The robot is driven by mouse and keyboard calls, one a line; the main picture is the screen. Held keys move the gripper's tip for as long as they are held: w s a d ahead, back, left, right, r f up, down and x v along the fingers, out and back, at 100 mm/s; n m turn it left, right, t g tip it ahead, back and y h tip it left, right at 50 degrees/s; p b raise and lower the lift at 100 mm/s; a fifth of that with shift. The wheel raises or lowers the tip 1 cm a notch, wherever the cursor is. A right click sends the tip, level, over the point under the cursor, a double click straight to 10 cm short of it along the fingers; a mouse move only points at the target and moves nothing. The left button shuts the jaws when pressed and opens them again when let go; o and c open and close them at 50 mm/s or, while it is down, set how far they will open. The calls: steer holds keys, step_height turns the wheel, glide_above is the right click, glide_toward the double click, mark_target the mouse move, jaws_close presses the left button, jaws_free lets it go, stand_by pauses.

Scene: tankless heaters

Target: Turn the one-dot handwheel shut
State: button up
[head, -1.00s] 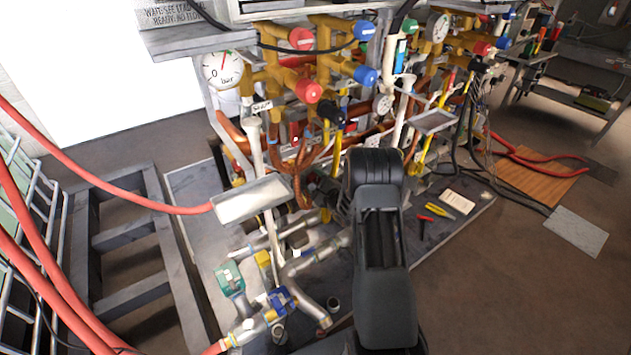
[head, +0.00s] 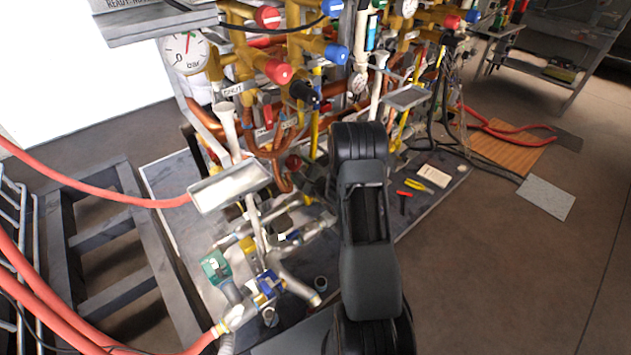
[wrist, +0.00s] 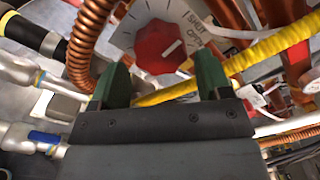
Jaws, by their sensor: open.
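In the wrist view a red handwheel (wrist: 160,47) sits in front of a grey dial plate (wrist: 125,40) lettered SHUT and OPEN. A white pointer mark on the wheel points towards the OPEN lettering. I cannot make out dots on it. My gripper (wrist: 160,78) is open, its two green fingers apart and empty, just below the wheel in the picture. In the head view my arm hides the gripper, and I cannot tell which wheel there is the same one.
A copper coil (wrist: 88,40) stands left of the dial. In the head view red handwheels (head: 280,70), a blue one (head: 337,54) and a black one (head: 304,92) crowd the pipework. A metal tray (head: 230,187) and a red hose (head: 90,190) lie left. Open floor is at right.

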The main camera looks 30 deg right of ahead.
steer(key=s+d, duration=0.2)
steer(key=s, duration=0.8)
stand_by(0.3)
